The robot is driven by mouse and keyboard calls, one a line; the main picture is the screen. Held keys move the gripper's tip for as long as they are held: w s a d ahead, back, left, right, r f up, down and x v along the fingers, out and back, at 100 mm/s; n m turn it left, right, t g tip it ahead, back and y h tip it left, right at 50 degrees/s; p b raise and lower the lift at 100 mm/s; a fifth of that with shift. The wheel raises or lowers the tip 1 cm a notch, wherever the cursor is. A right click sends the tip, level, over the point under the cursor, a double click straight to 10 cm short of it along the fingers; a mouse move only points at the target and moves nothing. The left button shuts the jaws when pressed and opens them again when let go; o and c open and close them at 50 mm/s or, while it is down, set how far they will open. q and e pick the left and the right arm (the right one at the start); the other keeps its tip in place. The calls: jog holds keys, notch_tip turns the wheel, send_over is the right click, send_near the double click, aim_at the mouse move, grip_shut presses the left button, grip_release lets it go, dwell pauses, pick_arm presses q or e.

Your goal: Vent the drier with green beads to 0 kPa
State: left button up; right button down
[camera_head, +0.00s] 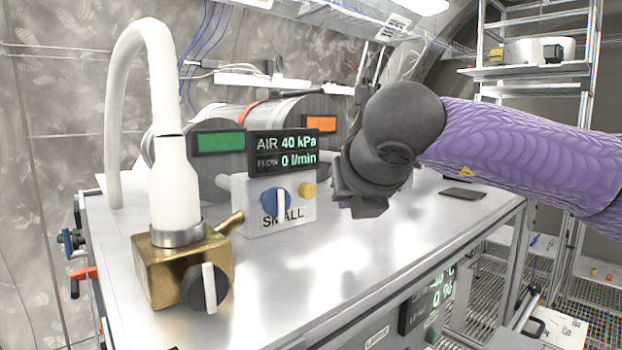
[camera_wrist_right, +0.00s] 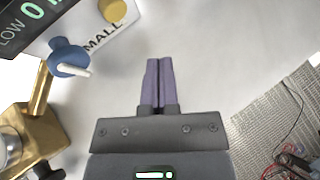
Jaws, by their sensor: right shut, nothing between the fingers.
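The drier with green beads (camera_head: 205,172) is a grey cylinder with a green window (camera_head: 218,142), behind the control box. A display (camera_head: 282,152) reads AIR 40 kPa and FLOW 0 l/min. Below it, the white box marked SMALL (camera_head: 252,222) carries a blue knob (camera_head: 275,202) with a white pointer and a yellow button (camera_head: 308,190). In the right wrist view the blue knob (camera_wrist_right: 68,58) and yellow button (camera_wrist_right: 112,10) are at upper left. My right gripper (camera_head: 362,208) is right of the box, apart from it; its fingers (camera_wrist_right: 158,62) are shut and empty. My left gripper is not in view.
A second cylinder with an orange window (camera_head: 320,123) stands beside the green one. A brass valve block (camera_head: 178,272) with a black knob (camera_head: 205,288) and thick white hose (camera_head: 172,190) stands front left. The steel bench (camera_head: 330,265) is clear at front middle.

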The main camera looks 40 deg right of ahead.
aim_at(315, 195)
jog(key=w, duration=0.4)
jog(key=shift+a+p, duration=0.15)
jog(key=shift+p, duration=0.25)
jog(key=shift+w, duration=0.15)
dwell(1.5)
jog(key=shift+w+f, duration=0.1)
jog(key=shift+w, duration=0.2)
jog(key=shift+w+a, duration=0.1)
jog(key=shift+w, duration=0.05)
jog(key=shift+w, duration=0.5)
dwell(0.6)
dwell(2.8)
